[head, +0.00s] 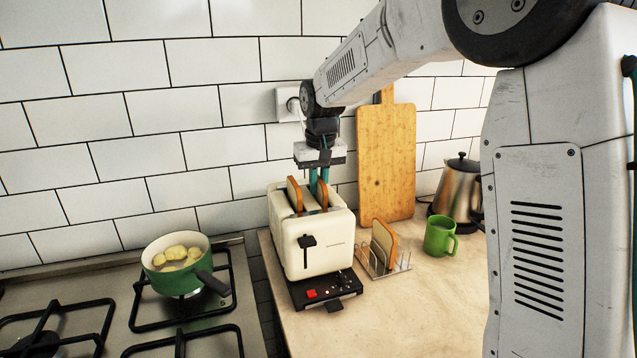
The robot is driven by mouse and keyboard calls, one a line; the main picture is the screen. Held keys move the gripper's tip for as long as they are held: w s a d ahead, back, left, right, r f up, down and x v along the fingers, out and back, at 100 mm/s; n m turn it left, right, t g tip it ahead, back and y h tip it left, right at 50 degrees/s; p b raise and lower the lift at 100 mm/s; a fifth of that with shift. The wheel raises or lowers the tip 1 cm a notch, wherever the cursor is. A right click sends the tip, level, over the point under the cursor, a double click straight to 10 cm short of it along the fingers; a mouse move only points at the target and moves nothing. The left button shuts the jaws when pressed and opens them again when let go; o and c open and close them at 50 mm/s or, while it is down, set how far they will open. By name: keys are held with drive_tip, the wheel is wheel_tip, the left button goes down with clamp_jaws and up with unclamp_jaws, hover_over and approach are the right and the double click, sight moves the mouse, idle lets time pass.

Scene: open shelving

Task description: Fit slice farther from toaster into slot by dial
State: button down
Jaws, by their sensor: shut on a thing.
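The cream toaster (312,245) stands at the counter's left edge, with a black lever on its front. A slice of bread (294,196) stands upright in its left slot. Another slice (323,194) stands in the right slot, its upper part above the top. My gripper (319,183) is over the toaster, its teal fingers pointing down and shut on this right slice. How deep this slice sits is hidden by the toaster. A further slice (384,243) stands in the wire rack (402,266) right of the toaster. A dial on the dark base panel is too small to make out surely.
A green mug (440,236), a steel kettle (459,192) and a wooden board (387,160) stand to the right. A green pot (177,280) of potatoes sits on the stove at left. The front counter is clear. A wall socket (287,104) is behind my wrist.

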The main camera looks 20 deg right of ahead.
drive_tip(key=c, duration=1.5)
unclamp_jaws()
wheel_tip(320, 180, up, 12)
drive_tip(key=s, duration=0.1)
drive_tip(key=s+d+r, duration=0.1)
drive_tip(key=s, duration=0.8)
drive_tip(key=s+f, duration=0.3)
drive_tip(key=s, duration=0.6)
drive_tip(key=s+d+f, duration=0.1)
drive_tip(key=s+f, duration=0.3)
drive_tip(key=s, duration=0.6)
drive_tip(key=s+d+f, duration=0.1)
drive_tip(key=s+f, duration=0.3)
drive_tip(key=s, duration=0.6)
